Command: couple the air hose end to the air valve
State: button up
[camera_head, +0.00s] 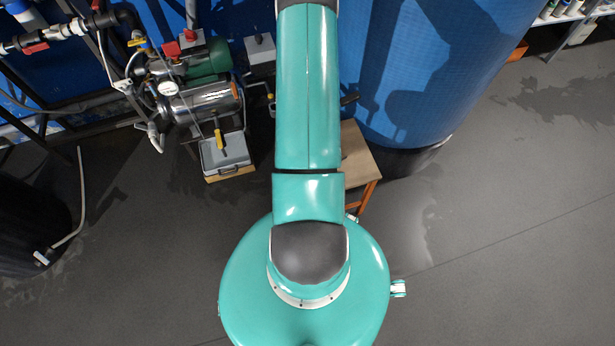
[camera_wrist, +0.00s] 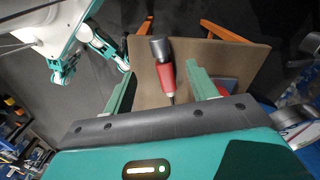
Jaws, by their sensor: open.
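In the wrist view my gripper (camera_wrist: 158,68) is open, its two teal fingers apart over a brown wooden table top (camera_wrist: 235,58). A red piece with a dark grey cylindrical end (camera_wrist: 167,75) shows between the fingers, apart from both. I cannot tell whether it is the air hose end. In the head view a pale hose (camera_head: 82,190) hangs at the left, its white end (camera_head: 41,258) low near a black tank. Several valves with red and yellow handles sit on the pipework (camera_head: 60,33); I cannot tell which is the air valve. My arm hides my gripper there.
A green and steel pump (camera_head: 205,95) stands at the back left, with a grey box (camera_head: 225,152) in front. The wooden table (camera_head: 355,155) is partly behind my arm. A large blue tank (camera_head: 420,70) stands right of it. The floor at right is mostly clear.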

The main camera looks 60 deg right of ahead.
notch_tip(320, 180, down, 4)
jog(key=shift+f, duration=0.2)
jog(key=shift+s+d+f, duration=0.1)
jog(key=shift+f, duration=1.25)
jog(key=shift+d+f, duration=0.1)
jog(key=shift+f, duration=1.25)
jog(key=shift+c, duration=0.2)
jog(key=c, duration=1.2)
jog(key=shift+r, duration=0.15)
